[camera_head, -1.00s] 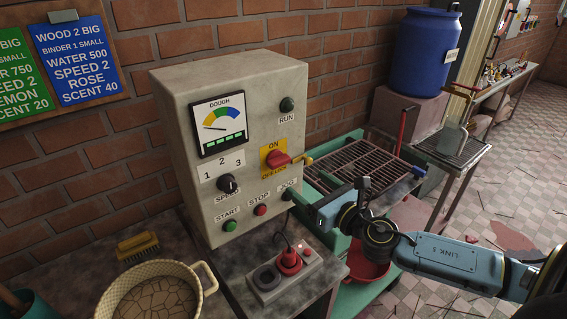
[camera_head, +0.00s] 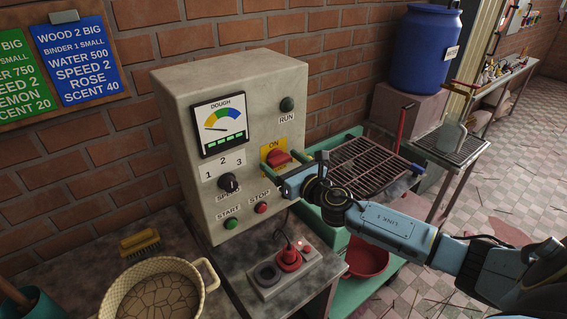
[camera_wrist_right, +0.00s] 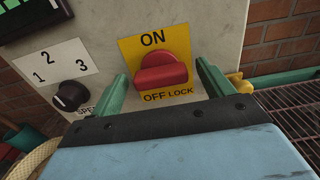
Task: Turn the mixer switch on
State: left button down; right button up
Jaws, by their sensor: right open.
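The mixer switch (camera_head: 278,158) is a red rotary handle on a yellow plate marked ON at the top and OFF LOCK at the bottom. It sits on the front of a grey control box (camera_head: 180,130). In the right wrist view the red handle (camera_wrist_right: 161,72) lies roughly level, its raised grip across the plate. My right gripper (camera_wrist_right: 164,82) is open, its green fingers on the left and right of the handle, with a gap on each side. In the head view my right gripper (camera_head: 280,170) is just in front of the switch and hides the plate's lower part. My left gripper is not in view.
A black speed knob (camera_head: 228,183), a green START button (camera_head: 231,224) and a red STOP button (camera_head: 261,207) are close by on the panel. A socket block with a red plug (camera_head: 289,258) lies below. A metal rack (camera_head: 355,165) stands to the right.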

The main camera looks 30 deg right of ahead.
jog(key=shift+c, duration=0.3)
jog(key=c, duration=0.9)
jog(key=shift+c, duration=0.2)
jog(key=shift+m, duration=0.3)
jog(key=m, duration=0.3)
jog(key=shift+m, duration=0.3)
jog(key=m, duration=0.4)
jog(key=shift+m, duration=0.3)
jog(key=m, duration=0.4)
jog(key=shift+d+p, duration=0.1)
jog(key=shift+p, duration=0.2)
jog(key=shift+f+m+p, duration=0.1)
jog(key=shift+m+p, duration=0.4)
jog(key=shift+m, duration=2)
